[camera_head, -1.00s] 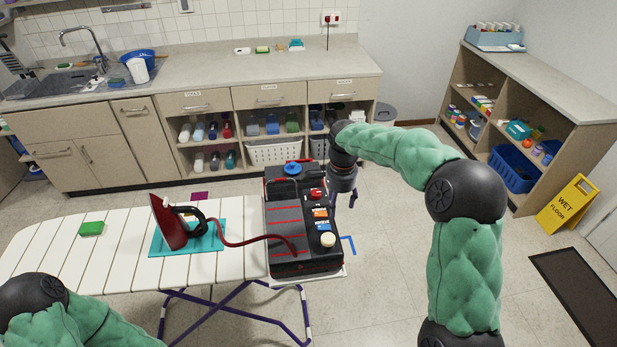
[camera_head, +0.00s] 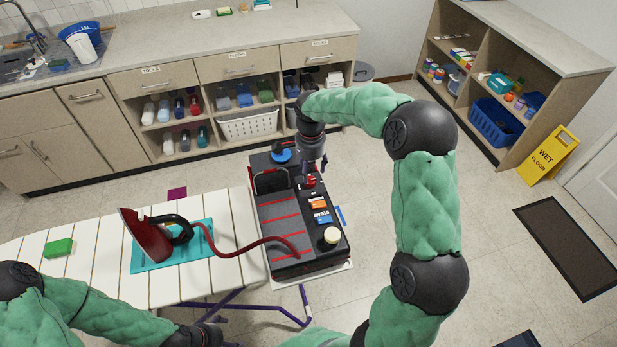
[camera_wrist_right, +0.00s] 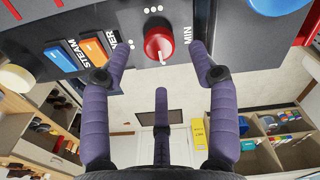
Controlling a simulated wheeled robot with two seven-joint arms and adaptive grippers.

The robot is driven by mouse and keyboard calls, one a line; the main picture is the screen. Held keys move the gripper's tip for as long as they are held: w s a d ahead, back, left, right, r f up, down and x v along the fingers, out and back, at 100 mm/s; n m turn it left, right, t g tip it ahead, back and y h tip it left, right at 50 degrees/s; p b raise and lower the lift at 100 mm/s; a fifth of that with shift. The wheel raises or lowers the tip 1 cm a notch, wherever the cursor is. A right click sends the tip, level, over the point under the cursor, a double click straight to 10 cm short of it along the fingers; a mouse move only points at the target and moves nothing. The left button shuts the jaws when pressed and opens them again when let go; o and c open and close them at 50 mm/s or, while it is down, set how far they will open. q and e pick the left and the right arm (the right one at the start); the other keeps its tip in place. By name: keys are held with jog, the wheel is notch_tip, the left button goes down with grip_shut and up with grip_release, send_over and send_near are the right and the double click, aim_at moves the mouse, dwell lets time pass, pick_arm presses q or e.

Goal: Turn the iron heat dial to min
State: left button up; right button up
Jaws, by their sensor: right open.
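The iron's black base station (camera_head: 285,215) stands at the right end of the ironing board. Its red heat dial (camera_head: 310,181) is on the right strip of its top, partly hidden by my right gripper (camera_head: 313,165). In the right wrist view the red dial (camera_wrist_right: 158,43) shows a pale mark on its lower edge, and a MIN label (camera_wrist_right: 187,33) is to its right. My right gripper (camera_wrist_right: 160,70) is open, with fingers on both sides of the dial and a third below; I cannot tell whether they touch it. The red iron (camera_head: 146,240) rests on a teal mat (camera_head: 185,258). My left gripper's fingers are out of view.
Orange (camera_head: 318,202) and blue (camera_head: 321,216) switches and a cream knob (camera_head: 330,237) sit in front of the dial. A blue cap (camera_head: 281,153) is behind it. A red hose (camera_head: 250,247) crosses to the iron. Floor right of the station is open.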

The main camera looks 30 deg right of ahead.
aim_at(310, 179)
jog(key=shift+f+b, duration=0.3)
jog(key=shift+f, duration=2.05)
jog(key=c, duration=1.1)
